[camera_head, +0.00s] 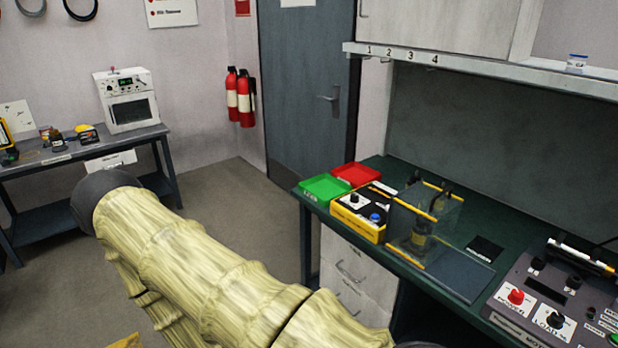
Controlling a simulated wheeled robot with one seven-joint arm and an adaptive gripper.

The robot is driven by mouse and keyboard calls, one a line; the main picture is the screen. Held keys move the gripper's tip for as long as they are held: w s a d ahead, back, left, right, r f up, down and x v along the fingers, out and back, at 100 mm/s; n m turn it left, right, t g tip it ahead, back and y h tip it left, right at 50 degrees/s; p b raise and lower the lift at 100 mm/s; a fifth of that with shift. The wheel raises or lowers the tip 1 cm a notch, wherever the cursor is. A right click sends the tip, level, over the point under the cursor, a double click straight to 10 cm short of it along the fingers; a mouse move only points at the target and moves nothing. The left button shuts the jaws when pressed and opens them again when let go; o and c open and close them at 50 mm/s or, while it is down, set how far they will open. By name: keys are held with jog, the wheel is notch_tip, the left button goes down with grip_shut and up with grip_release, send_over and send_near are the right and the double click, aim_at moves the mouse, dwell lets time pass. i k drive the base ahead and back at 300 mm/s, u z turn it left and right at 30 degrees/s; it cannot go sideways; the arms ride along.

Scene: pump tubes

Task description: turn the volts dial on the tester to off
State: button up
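A grey control panel (528,290) sits at the right end of the green bench and is cut off by the frame edge. It has a red knob (516,296) marked POWER, a black knob (555,320) marked LOAD, and small black knobs. Its front label seems to begin with "MOT". A yellow-sided box (359,224) with a black knob (354,198) and a blue knob (375,218) stands further left. I cannot read a volts label on either, so I cannot tell which is the tester. My sleeved arm crosses the lower left; no gripper fingers show.
Green (324,187) and red (357,173) trays lie at the bench's far end. A clear-sided guard (443,218) stands beside the yellow-sided box. A shelf (480,65) overhangs the bench. Another table (60,157) stands at far left. The floor (235,195) between is open.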

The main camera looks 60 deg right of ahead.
aim_at(354, 198)
jog(key=z, duration=0.3)
jog(key=i, duration=1.25)
jog(key=z, duration=1.65)
jog(key=i, duration=0.65)
jog(key=z, duration=0.55)
